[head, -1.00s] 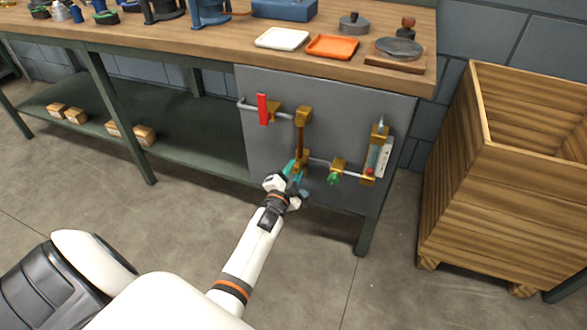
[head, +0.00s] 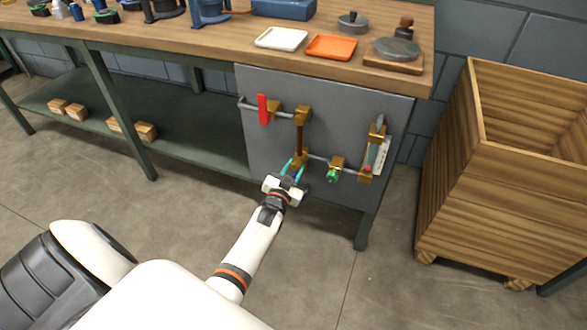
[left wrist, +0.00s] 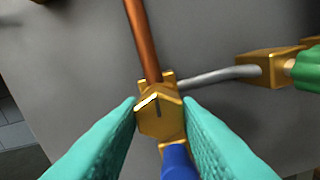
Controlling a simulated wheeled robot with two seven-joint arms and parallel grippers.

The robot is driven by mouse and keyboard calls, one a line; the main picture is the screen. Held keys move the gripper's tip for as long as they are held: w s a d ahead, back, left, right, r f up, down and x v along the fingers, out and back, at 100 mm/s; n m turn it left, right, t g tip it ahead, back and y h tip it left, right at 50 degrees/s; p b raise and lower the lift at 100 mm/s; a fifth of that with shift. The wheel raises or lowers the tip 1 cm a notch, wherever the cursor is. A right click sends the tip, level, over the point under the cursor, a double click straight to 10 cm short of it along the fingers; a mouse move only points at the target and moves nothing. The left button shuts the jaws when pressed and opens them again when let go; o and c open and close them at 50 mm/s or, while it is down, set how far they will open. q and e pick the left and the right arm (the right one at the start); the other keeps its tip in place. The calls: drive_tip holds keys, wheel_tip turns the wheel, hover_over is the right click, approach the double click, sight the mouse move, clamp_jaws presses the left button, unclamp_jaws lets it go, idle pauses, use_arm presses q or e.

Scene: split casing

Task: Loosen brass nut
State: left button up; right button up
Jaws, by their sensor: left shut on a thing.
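The brass nut (left wrist: 161,117) sits at the lower end of a copper pipe (left wrist: 145,40) in the left wrist view, with a dark line and a white mark on its face. My left gripper (left wrist: 162,112) has its teal fingers on both sides of the nut, shut on it. In the head view the left gripper (head: 291,170) is at the lower end of the copper pipe (head: 300,138) on the grey panel, and its fingers largely hide the nut. A blue part (left wrist: 178,162) lies just below the nut. My right gripper is not in view.
The grey panel (head: 270,150) also carries a red handle (head: 262,109), a green knob (head: 333,175) and a clear tube gauge (head: 376,155). A wooden crate (head: 490,190) stands to the right. The workbench top (head: 215,42) overhangs the panel.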

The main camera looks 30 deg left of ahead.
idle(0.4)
use_arm(q)
drive_tip(key=o, duration=1)
drive_tip(key=shift+c, duration=0.2)
drive_tip(key=shift+s, duration=0.1)
drive_tip(key=shift+s+d, duration=0.1)
drive_tip(key=shift+s, duration=0.25)
drive_tip(key=p+v, duration=0.2)
drive_tip(key=v, duration=0.9)
drive_tip(key=shift+p, duration=0.3)
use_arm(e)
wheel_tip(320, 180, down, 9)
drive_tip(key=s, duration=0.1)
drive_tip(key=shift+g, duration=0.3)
use_arm(q)
drive_tip(key=shift+f, duration=0.1)
